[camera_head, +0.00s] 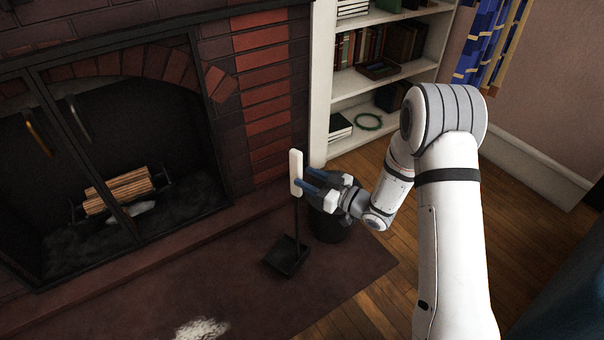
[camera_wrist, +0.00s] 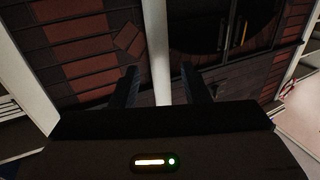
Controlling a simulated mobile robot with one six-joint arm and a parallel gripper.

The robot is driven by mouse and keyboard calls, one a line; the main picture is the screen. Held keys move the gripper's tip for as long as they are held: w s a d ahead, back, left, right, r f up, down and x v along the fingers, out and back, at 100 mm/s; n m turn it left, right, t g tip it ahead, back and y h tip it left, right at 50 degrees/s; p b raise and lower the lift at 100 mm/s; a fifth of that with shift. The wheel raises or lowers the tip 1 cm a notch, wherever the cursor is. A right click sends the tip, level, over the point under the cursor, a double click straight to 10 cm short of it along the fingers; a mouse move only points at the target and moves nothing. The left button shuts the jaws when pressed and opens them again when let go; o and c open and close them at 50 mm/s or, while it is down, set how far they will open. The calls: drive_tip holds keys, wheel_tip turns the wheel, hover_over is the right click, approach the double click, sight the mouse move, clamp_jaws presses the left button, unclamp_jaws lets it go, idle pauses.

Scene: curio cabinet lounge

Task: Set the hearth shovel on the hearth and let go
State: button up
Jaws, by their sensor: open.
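The hearth shovel has a white handle (camera_head: 296,174), a thin dark shaft and a dark pan (camera_head: 286,256). It stands upright, its pan resting on the dark red-brown hearth surface (camera_head: 215,285) in front of the fireplace. My gripper (camera_head: 318,184) is beside the handle, its blue fingers reaching to it from the right. In the wrist view the white handle (camera_wrist: 159,55) runs between my two open fingers (camera_wrist: 163,88), with a gap seen on both sides. The shaft's lower end meets the pan; exact contact under it is hidden.
A dark bucket (camera_head: 330,226) stands just right of the shovel, partly behind my gripper. The brick fireplace (camera_head: 262,90) with logs (camera_head: 118,190) is behind to the left. A white bookcase (camera_head: 320,80) stands at the back. The hearth left of the shovel is mostly clear, with a pale patch (camera_head: 203,329) in front.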

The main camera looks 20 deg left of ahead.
drive_tip(key=d+r+m+t+h+p, duration=0.15)
drive_tip(key=d+r+m+h, duration=0.3)
drive_tip(key=d+h, duration=0.65)
drive_tip(key=d+r+m+t+h, duration=0.2)
drive_tip(key=d+r+m+h, duration=0.25)
drive_tip(key=d, duration=1.15)
drive_tip(key=s+d+r+m+g, duration=0.1)
drive_tip(key=s+r+g, duration=0.1)
drive_tip(key=s, duration=0.6)
drive_tip(key=s+d+r+m+g+h, duration=0.1)
drive_tip(key=s+r+m+g, duration=0.1)
drive_tip(key=s, duration=0.6)
drive_tip(key=s+d+r+m+g, duration=0.2)
drive_tip(key=s+g, duration=0.2)
drive_tip(key=s, duration=0.4)
drive_tip(key=shift+s+h, duration=0.15)
drive_tip(key=shift+h, duration=0.2)
drive_tip(key=shift+d, duration=0.1)
